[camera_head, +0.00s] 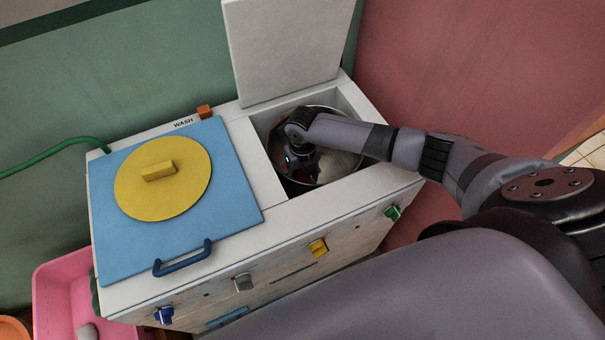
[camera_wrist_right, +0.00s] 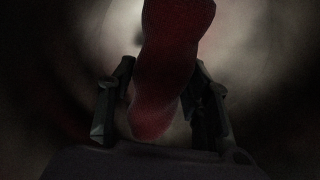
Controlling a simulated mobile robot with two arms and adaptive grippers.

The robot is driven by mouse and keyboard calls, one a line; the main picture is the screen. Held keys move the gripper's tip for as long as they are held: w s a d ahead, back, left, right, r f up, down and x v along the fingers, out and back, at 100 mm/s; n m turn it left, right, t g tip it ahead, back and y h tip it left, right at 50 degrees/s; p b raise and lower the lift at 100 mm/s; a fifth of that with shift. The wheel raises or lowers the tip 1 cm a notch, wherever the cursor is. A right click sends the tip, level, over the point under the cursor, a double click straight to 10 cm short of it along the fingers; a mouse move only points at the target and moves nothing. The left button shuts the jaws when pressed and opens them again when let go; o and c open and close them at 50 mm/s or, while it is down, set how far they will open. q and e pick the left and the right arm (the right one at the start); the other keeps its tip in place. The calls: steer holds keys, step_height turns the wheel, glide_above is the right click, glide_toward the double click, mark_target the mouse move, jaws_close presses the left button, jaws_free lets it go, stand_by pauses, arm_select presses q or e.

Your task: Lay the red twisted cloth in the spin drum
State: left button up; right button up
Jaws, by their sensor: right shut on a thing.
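The red twisted cloth (camera_wrist_right: 168,70) shows in the right wrist view between the two fingers of my right gripper (camera_wrist_right: 160,105), which is shut on it. In the head view my right gripper (camera_head: 302,160) reaches down into the spin drum (camera_head: 335,168), a round metal bowl in the right compartment of the white washing machine. The cloth is mostly hidden there by my gripper and wrist. Whether it touches the drum's bottom I cannot tell. My left gripper is in neither view.
The drum's white lid (camera_head: 285,50) stands upright behind the opening. On the left lies a blue lid (camera_head: 235,185) with a yellow disc (camera_head: 190,190) and a dark blue handle. A pink tub (camera_head: 55,295) stands at lower left. A green hose (camera_head: 60,147) runs off left.

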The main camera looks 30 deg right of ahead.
steer(key=o, duration=1.4)
step_height(320, 180, up, 12)
steer(key=shift+r, duration=0.15)
